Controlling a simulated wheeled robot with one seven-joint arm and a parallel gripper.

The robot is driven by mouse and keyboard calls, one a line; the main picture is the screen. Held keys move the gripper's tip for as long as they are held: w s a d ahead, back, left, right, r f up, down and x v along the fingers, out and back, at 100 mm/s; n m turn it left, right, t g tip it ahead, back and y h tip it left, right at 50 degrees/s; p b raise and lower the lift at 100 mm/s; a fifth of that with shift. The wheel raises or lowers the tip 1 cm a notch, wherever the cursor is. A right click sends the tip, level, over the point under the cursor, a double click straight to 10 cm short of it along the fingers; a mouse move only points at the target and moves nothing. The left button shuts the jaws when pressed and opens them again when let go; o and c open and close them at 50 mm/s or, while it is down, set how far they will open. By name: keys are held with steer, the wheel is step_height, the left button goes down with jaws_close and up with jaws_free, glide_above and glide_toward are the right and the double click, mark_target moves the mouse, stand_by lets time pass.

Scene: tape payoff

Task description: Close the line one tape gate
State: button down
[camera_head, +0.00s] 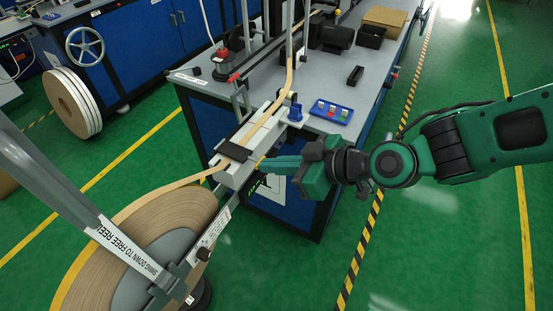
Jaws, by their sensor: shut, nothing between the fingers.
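The tape guide at the table's front left corner is a pale block (238,174) with a dark plate (234,151) across it, which looks like the tape gate. I cannot tell surely whether this gate is open or closed. Tan tape (190,181) runs from the large reel (160,222) up through the guide and along the table. My gripper (264,163) reaches in from the right, its green fingers together and empty. Its tips are just right of the guide, beside a small yellow part; contact is unclear.
A grey arm labelled "swing down to free reel" (125,246) crosses the reel. Green floor (430,250) is clear at lower right.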

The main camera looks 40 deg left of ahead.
steer(key=w+d+f, duration=0.2)
steer(key=d, duration=0.6)
steer(key=shift+w+d, duration=0.25)
steer(key=shift+d, duration=0.05)
steer(key=shift+w+d, duration=0.1)
